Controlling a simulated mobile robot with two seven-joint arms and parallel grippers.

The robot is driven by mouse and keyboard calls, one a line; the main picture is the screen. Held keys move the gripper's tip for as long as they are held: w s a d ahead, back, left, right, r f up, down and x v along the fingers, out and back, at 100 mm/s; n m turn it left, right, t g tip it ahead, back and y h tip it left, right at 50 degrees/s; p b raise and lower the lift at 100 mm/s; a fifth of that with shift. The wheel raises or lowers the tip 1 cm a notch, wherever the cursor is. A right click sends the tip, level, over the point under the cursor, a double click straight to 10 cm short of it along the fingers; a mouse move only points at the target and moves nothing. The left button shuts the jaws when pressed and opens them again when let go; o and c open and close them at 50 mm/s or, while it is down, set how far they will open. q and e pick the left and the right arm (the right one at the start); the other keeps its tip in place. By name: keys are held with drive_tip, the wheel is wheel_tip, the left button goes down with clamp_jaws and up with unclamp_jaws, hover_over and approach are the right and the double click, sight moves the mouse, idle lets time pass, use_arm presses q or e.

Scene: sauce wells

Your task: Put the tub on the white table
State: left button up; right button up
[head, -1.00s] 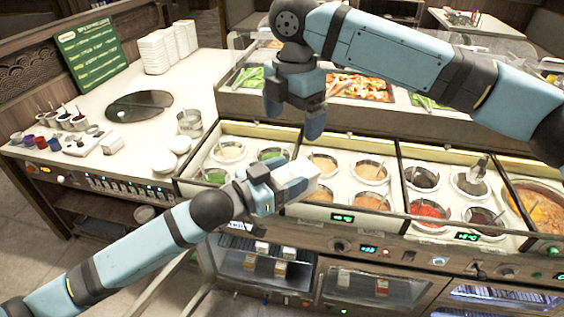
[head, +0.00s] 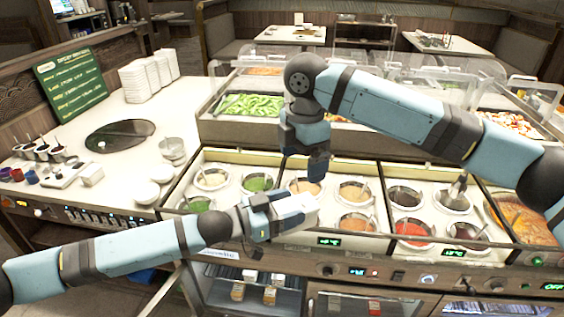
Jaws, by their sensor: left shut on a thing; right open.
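My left gripper (head: 282,213) is shut on a small white block-like thing, which I take to be the tub (head: 304,208). It holds the tub over the front edge of the sauce wells; the fingers hide part of it. My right gripper (head: 308,168) is open and empty, pointing down above the back of the wells, higher than the left one. A white-topped table (head: 291,36) stands far back beyond the food bar, and another pale-topped table (head: 446,43) stands at the back right.
The sauce wells (head: 406,197) hold several round pots with ladles. A glass-guarded food bar (head: 252,105) rises behind them, between me and the back tables. The left counter (head: 115,178) carries stacked white containers (head: 148,76), a green sign (head: 71,82) and bowls (head: 146,192).

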sight(307, 201)
use_arm(q)
drive_tip(key=shift+d, duration=0.2)
use_arm(e)
drive_tip(key=shift+w+d+f+m, duration=0.2)
drive_tip(key=shift+d+f+m, duration=0.1)
drive_tip(key=shift+d+f, duration=0.25)
drive_tip(key=shift+w+d+f+m, duration=0.15)
drive_tip(key=shift+d+f+m, duration=0.15)
drive_tip(key=shift+d+f, duration=0.15)
use_arm(q)
drive_tip(key=shift+a+r, duration=0.1)
drive_tip(key=shift+a, duration=0.05)
use_arm(e)
drive_tip(key=f, duration=1.1)
drive_tip(key=shift+a+f, duration=0.2)
drive_tip(key=c, duration=1.1)
use_arm(q)
drive_tip(key=o, duration=1.2)
drive_tip(key=shift+c, duration=0.2)
use_arm(e)
drive_tip(key=shift+c, duration=0.4)
